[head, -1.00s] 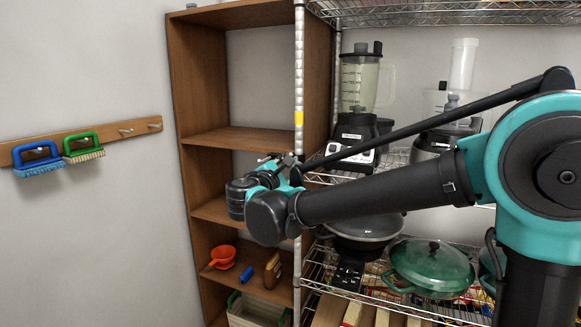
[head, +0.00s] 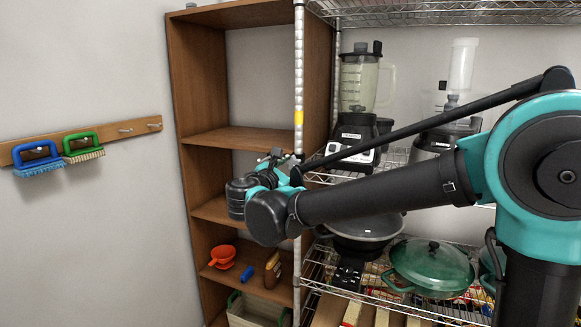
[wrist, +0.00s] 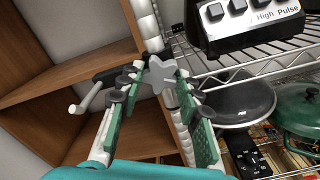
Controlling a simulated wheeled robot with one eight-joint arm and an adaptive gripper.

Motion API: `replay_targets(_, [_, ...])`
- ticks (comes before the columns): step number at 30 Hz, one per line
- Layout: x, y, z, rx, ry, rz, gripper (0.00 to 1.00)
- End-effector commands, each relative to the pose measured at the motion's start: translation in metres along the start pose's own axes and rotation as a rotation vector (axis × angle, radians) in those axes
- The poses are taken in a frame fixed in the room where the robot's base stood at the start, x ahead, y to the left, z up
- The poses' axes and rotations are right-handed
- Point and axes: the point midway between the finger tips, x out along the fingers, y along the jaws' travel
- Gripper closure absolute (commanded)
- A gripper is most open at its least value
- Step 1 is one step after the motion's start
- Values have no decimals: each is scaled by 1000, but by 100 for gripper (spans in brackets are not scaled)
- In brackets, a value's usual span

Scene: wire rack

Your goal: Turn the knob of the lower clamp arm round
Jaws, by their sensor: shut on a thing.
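The knob (wrist: 160,74) is a light grey, star-shaped piece beside the white ribbed rack post (wrist: 146,28) in the wrist view. My gripper (wrist: 157,82) has its two green-padded fingers on either side of the knob and is shut on it. The clamp arm (wrist: 92,96) appears to be the pale bent rod with a dark section, reaching left from behind my left finger. In the head view my gripper (head: 276,158) is small, in front of the post, and the knob cannot be made out.
A wooden shelf unit (head: 205,85) stands left of the post. The wire rack on the right holds a blender (head: 358,100), a dark pan (head: 365,228) and a green lidded pot (head: 432,265). An orange funnel-like thing (head: 222,256) sits on a lower wooden shelf.

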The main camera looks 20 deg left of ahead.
Motion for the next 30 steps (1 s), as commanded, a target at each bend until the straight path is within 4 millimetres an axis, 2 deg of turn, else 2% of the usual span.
replay_targets(7, [-1, 0, -1, 2, 3, -1, 95])
replay_targets(8, [-1, -1, -1, 2, 3, -1, 62])
replay_targets(12, [0, 0, -1, 2, 2, -1, 45])
replay_targets(23, [-4, 0, -1, 2, 2, 1, 45])
replay_targets(26, [-15, 0, -1, 2, 2, 2, 45])
replay_targets(30, [-41, 1, -1, 2, 3, 3, 45])
